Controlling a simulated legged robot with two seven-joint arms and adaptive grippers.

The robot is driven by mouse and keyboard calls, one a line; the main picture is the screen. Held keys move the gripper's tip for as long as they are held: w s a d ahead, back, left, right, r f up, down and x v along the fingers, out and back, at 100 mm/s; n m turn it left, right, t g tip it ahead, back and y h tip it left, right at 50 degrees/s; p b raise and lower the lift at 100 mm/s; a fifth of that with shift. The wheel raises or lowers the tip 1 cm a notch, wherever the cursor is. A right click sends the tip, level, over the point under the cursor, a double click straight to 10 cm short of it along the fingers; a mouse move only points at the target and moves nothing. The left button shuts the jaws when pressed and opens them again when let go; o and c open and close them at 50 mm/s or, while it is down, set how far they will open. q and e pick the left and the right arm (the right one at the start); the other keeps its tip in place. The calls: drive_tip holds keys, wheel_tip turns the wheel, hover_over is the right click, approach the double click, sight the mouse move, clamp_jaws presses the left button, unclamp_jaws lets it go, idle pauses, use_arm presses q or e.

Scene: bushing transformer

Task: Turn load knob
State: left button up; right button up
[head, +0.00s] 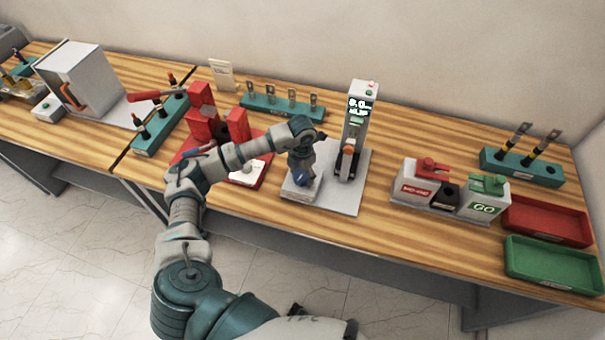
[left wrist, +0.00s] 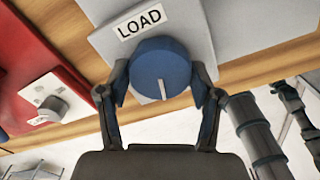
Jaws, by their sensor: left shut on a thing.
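The load knob (left wrist: 160,68) is a round blue dial with a white pointer line, under a LOAD label (left wrist: 139,22) in the left wrist view. The pointer is toward the bottom of that picture. My left gripper (left wrist: 160,92) has a finger on each side of the knob and is shut on it. In the head view my left gripper (head: 301,172) is above the grey control box (head: 288,190) at the front of the test stand, and the knob (head: 301,181) is partly hidden by it. My right gripper is not seen in the head view.
The test stand's tower (head: 357,120) with a lit display rises right behind the knob. A red press (head: 203,115) stands to the left. NO-GO and GO gauge blocks (head: 417,184), a red tray (head: 548,220) and a green tray (head: 550,262) are to the right.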

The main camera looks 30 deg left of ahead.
sight(301, 175)
use_arm(q)
drive_tip(key=shift+s+f+n, duration=0.15)
drive_tip(key=shift+f+n, duration=0.05)
drive_tip(key=shift+n, duration=0.6)
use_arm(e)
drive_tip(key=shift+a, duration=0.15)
use_arm(q)
drive_tip(key=shift+s+f+n, duration=0.1)
drive_tip(key=shift+n, duration=0.2)
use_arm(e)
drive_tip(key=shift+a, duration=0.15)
use_arm(q)
drive_tip(key=o, duration=1.1)
drive_tip(key=shift+o, duration=0.2)
drive_tip(key=shift+a+r, duration=0.1)
drive_tip(key=shift+r, duration=0.25)
wheel_tip(301, 175, up, 11)
drive_tip(key=shift+w+r, duration=0.2)
drive_tip(key=shift+f, duration=0.1)
